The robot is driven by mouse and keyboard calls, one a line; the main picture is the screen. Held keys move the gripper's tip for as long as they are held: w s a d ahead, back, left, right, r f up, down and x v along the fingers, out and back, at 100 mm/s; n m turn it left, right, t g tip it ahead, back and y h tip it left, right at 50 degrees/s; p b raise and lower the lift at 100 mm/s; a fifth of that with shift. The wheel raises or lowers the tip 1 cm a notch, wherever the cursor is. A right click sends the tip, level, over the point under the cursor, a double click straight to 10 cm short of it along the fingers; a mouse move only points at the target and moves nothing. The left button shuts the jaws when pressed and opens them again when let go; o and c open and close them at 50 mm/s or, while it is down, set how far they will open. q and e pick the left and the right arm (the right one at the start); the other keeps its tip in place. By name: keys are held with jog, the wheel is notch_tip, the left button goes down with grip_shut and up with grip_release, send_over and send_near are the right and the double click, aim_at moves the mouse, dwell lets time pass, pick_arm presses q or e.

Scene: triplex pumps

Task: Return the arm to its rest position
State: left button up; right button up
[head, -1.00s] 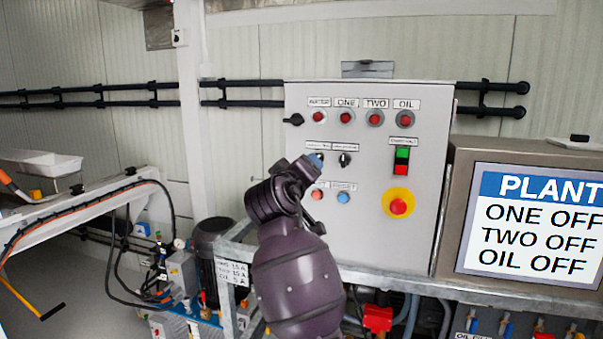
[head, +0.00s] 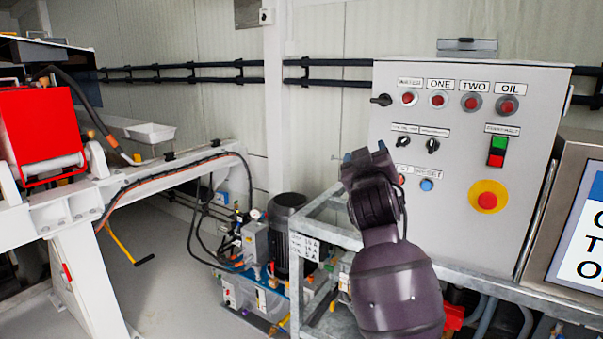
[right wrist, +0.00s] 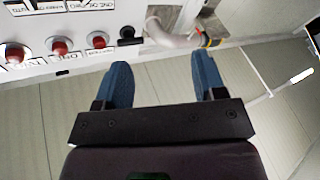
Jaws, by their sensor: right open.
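My right arm rises from the bottom of the head view, and its gripper (head: 366,153) stands in front of the left edge of the grey control panel (head: 455,235). In the right wrist view the two blue fingers of that gripper (right wrist: 164,85) are wide apart with nothing between them. The panel's lamps and black knob show beyond the fingers at the upper left. The arm hides part of the panel's lower left, including part of a red button. My left gripper is not in view.
A metal frame (head: 325,207) stands beside the arm. A pump unit with a dark motor (head: 289,235) sits left of it. A white beam machine with a red box (head: 38,135) fills the left. A display screen (head: 585,240) is at the right. Open floor lies between the machine and the pump.

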jog(key=s+d+f+m+g+y, duration=0.1)
jog(key=s+d+f+y, duration=0.15)
jog(key=s+f, duration=0.7)
jog(key=s+d+f+g+y, duration=0.15)
jog(key=d+f, duration=0.25)
jog(key=f, duration=1.3)
jog(key=s+d+f+m+g+h, duration=0.1)
jog(key=s+d+f+g, duration=0.2)
jog(key=s+f, duration=0.8)
jog(key=s+d+f+g, duration=0.3)
jog(key=s+d+f, duration=0.1)
jog(key=s+f, duration=0.8)
jog(key=s, duration=0.3)
jog(key=shift+s+d+f+m+h, duration=0.25)
jog(key=shift+s+m+h, duration=0.15)
